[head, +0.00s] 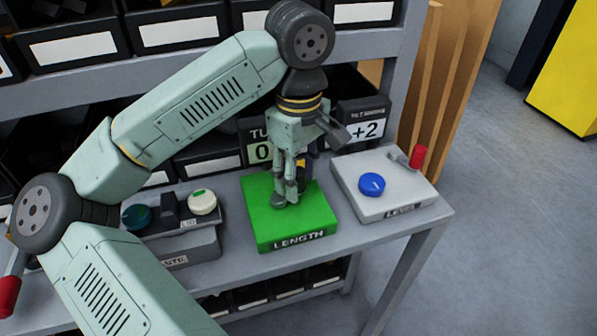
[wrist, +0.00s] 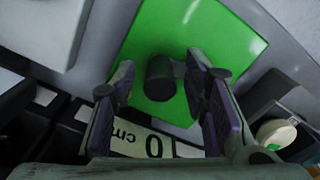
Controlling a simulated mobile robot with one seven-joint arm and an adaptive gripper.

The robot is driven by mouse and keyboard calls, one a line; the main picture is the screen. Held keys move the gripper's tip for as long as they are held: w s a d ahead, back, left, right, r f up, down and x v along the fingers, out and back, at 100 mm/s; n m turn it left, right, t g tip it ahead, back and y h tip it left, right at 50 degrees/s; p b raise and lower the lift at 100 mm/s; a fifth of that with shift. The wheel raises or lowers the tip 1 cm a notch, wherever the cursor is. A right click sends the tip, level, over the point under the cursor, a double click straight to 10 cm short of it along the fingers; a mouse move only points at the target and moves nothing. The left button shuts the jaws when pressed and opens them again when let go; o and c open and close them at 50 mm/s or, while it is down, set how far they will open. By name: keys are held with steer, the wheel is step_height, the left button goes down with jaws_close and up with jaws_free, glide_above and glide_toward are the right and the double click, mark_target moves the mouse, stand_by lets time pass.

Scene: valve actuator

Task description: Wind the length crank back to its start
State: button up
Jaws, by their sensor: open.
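The length crank sits on a green box (head: 262,218) labelled LENGTH, in the middle of the bench in the head view. My gripper (head: 284,196) points down over this box and largely hides the crank there. In the wrist view the crank's dark round knob (wrist: 160,80) shows against the green top, with a short arm running to the right behind a finger. My gripper (wrist: 160,74) is open, one finger on each side of the knob. I cannot tell whether either finger touches it. A display (wrist: 150,144) behind the box reads 0 cm.
To the right, a white box (head: 385,205) labelled LEVEL carries a blue knob (head: 372,184) and a red-handled lever (head: 417,157). A display (head: 366,130) behind reads +2. To the left stands a grey box (head: 190,247) with round knobs. Shelf bins line the back.

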steer(key=shift+c, duration=0.5)
jaws_close()
steer(key=shift+w+a+f+n+b, duration=0.1)
steer(key=shift+w+a+n+b, duration=0.1)
steer(key=shift+n+b, duration=0.4)
steer(key=shift+w+a+f+n+b, duration=0.1)
steer(key=shift+w+n+b, duration=0.1)
steer(key=shift+n+b, duration=0.4)
steer(key=n+b, duration=0.1)
steer(key=a+n+b, duration=0.1)
steer(key=n, duration=0.1)
steer(key=shift+w+n, duration=0.3)
steer(key=shift+w, duration=0.05)
steer(key=n, duration=0.1)
steer(key=a+n+b, duration=0.1)
steer(key=n, duration=0.1)
steer(key=n+b, duration=0.1)
steer(key=shift+w+a+r, duration=0.1)
steer(key=shift+w+a, duration=0.1)
steer(key=shift+a, duration=0.1)
steer(key=shift+a+n+b, duration=0.25)
steer(key=shift+a+n, duration=0.05)
steer(key=shift+n, duration=0.65)
steer(key=shift+a+n+b, duration=0.2)
steer(key=shift+a+n, duration=0.1)
steer(key=shift+n, duration=0.65)
steer(key=shift+r, duration=0.1)
